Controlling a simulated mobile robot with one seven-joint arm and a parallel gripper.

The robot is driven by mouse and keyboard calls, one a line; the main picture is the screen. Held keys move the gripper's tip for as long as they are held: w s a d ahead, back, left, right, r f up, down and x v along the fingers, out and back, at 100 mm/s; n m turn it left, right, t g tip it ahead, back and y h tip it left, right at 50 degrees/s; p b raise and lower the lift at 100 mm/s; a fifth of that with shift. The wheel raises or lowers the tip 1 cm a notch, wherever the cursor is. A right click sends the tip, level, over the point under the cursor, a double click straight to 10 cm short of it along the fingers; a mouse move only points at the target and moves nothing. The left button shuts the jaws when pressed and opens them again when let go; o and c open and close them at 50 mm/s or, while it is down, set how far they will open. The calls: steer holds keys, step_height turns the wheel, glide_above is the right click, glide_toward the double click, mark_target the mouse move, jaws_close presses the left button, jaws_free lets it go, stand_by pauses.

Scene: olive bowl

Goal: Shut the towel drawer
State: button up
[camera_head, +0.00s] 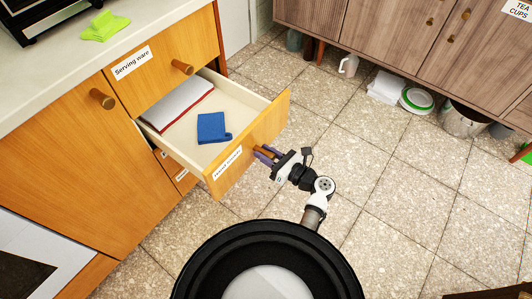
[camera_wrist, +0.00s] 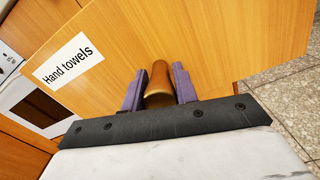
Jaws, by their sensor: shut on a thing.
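The towel drawer (camera_head: 228,165) stands pulled out from the wooden cabinet, below the drawer labelled "Serving ware". Its front bears a "Hand towels" label, readable in the wrist view (camera_wrist: 68,58). Inside lie a folded grey-white cloth with a red edge (camera_head: 178,102) and a blue folded cloth (camera_head: 213,128). My gripper (camera_head: 264,153) is at the outside of the drawer front. In the wrist view its purple fingers (camera_wrist: 158,88) stand on both sides of the round wooden knob (camera_wrist: 157,80), shut on it.
The "Serving ware" drawer (camera_head: 165,60) above is shut. A green cloth (camera_head: 105,26) lies on the white counter. Across the tiled floor (camera_head: 370,170), a wooden sideboard (camera_head: 390,35) has a jug, a bucket and other items under it. The floor to the right of my arm is clear.

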jaws_close()
steer(key=shift+w+a+r, duration=0.1)
steer(key=shift+w+a, duration=0.25)
steer(key=shift+a, duration=0.2)
steer(key=b, duration=0.2)
glide_toward(188, 105)
steer(key=x, duration=0.5)
steer(key=shift+a, duration=0.1)
steer(key=o, duration=1)
jaws_free()
steer(key=shift+o, duration=0.2)
steer(key=p+v, duration=0.1)
steer(key=v, duration=1.3)
steer(key=shift+r+p, duration=0.1)
steer(key=shift+p, duration=0.2)
steer(key=shift+w, duration=0.1)
